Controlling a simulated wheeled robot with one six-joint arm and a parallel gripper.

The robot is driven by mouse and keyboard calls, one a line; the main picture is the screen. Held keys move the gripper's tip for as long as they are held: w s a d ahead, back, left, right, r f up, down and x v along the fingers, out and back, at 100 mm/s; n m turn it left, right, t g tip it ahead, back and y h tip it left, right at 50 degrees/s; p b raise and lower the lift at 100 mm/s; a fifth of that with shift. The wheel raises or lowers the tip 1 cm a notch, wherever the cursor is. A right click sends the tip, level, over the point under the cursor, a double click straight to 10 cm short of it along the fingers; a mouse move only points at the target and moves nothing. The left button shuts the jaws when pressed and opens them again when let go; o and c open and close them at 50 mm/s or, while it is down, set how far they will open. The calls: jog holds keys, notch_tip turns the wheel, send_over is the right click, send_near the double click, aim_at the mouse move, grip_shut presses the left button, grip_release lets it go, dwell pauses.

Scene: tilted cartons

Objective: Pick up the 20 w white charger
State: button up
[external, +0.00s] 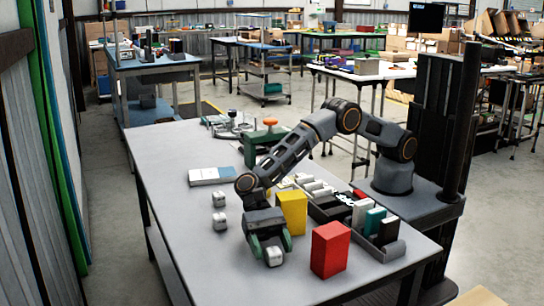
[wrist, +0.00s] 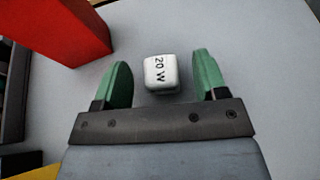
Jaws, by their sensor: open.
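The 20 w white charger (wrist: 160,73) is a small white cube marked "20 W". It sits on the grey table, between and slightly beyond the two green fingers of my gripper (wrist: 163,78) in the wrist view. The fingers are open, with a gap on both sides of the cube, and do not touch it. In the external view my gripper (external: 265,245) is low over the table, and the charger (external: 273,256) shows at its fingertips.
A red box (external: 330,249) stands right of my gripper, and a yellow box (external: 292,212) stands behind it. Two other white cubes (external: 219,221) lie to the left. A dark tray (external: 392,246) holds several upright boxes. The table front left is clear.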

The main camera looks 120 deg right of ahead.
jog(key=shift+a, duration=0.2)
jog(key=c, duration=1)
